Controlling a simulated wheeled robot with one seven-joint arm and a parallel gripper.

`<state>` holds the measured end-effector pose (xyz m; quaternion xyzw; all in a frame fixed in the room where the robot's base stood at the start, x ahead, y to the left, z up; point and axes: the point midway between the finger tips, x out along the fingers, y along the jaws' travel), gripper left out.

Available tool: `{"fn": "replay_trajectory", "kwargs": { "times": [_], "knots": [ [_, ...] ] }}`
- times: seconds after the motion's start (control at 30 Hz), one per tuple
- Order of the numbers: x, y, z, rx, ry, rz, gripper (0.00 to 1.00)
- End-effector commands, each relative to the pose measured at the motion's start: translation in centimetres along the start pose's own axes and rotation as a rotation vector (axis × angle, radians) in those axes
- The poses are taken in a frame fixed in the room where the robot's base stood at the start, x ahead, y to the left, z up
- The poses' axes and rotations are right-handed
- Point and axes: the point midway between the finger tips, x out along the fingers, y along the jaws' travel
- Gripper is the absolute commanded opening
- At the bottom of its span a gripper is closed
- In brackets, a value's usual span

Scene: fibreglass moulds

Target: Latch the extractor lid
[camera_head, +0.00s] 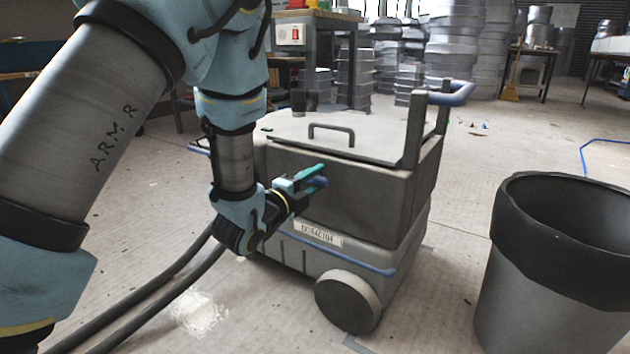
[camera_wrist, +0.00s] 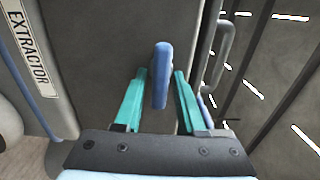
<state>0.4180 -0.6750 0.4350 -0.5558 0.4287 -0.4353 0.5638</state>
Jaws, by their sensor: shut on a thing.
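The extractor (camera_head: 350,195) is a grey wheeled box with a label on its lower body. Its flat grey lid (camera_head: 375,137), with a bar handle, lies on top; I cannot tell whether it is fully seated. The blue latch (camera_head: 318,182) is on the box's front face below the lid edge. My gripper (camera_head: 309,176) reaches it from the left. In the wrist view the teal fingers of my gripper (camera_wrist: 161,78) stand either side of the upright blue latch (camera_wrist: 161,62) and are shut on it. The fingers partly hide the latch in the head view.
A dark-lined grey bin (camera_head: 550,290) stands at the right front. The extractor's blue push handle (camera_head: 455,95) rises at its back right. Hoses run along the floor at left. A bench (camera_head: 330,20) and stacked moulds stand behind. The floor between extractor and bin is open.

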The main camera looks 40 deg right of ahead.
Motion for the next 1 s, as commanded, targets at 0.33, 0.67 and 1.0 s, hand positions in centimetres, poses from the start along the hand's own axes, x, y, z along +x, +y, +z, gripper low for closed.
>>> {"fn": "replay_trajectory", "kwargs": {
  "times": [0.33,0.67,1.0],
  "knots": [
    [0.0,0.1,-0.1,0.001,0.001,0.003,0.42],
    [-0.1,0.0,0.0,0.000,0.000,0.001,0.53],
    [-4.5,-0.2,0.1,-0.001,-0.002,0.006,0.53]
  ]
}}
